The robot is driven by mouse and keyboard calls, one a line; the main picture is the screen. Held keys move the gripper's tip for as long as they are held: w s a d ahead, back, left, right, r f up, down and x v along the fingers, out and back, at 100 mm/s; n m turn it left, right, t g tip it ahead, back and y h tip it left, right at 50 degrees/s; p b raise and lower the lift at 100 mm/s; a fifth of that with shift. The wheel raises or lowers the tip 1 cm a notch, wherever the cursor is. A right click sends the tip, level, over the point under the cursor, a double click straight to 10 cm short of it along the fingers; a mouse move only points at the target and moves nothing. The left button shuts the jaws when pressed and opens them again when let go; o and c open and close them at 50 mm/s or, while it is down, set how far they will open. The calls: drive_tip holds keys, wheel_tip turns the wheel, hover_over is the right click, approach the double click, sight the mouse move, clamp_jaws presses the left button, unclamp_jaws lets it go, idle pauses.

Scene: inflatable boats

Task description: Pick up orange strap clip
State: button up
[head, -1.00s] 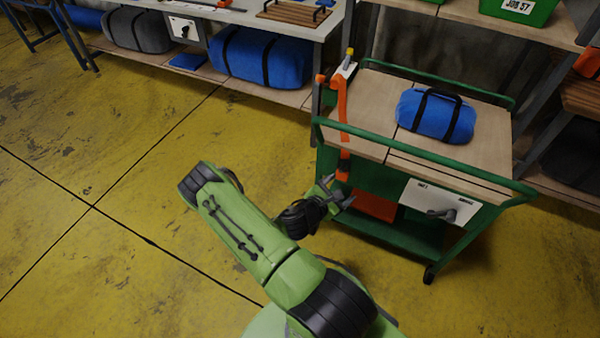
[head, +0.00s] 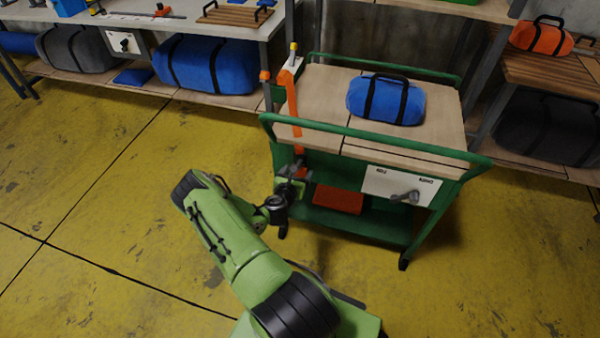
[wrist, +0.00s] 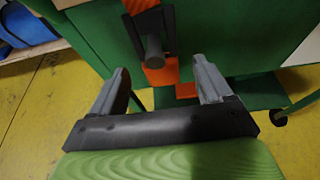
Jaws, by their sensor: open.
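An orange strap (head: 292,105) hangs down the left front corner of the green cart (head: 345,135). Its dark clip (wrist: 148,33) shows at the top middle of the wrist view, with a round dark peg sticking out towards me. Orange shows above the clip and below it. In the head view my gripper (head: 291,180) is at the strap's lower end and partly hides the clip. In the wrist view my gripper (wrist: 161,75) is open and empty. Its two fingers lie left and right of the clip's line, and the clip appears just ahead of them. I see no contact.
A blue bag (head: 386,101) lies on the cart's top. A white panel with a grey handle (head: 402,190) is on the cart's front. An orange-red block (head: 338,199) sits on its lower shelf. Yellow floor (head: 120,220) is clear to the left.

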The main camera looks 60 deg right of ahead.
drive_tip(key=x, duration=0.3)
drive_tip(key=shift+f, duration=0.1)
drive_tip(key=shift+c, duration=0.3)
drive_tip(key=c, duration=1.1)
drive_tip(key=s+a+p, duration=0.2)
drive_tip(key=a+p, duration=0.1)
drive_tip(key=a, duration=1.4)
drive_tip(key=shift+s+a+r, duration=0.35)
drive_tip(key=shift+w, duration=0.1)
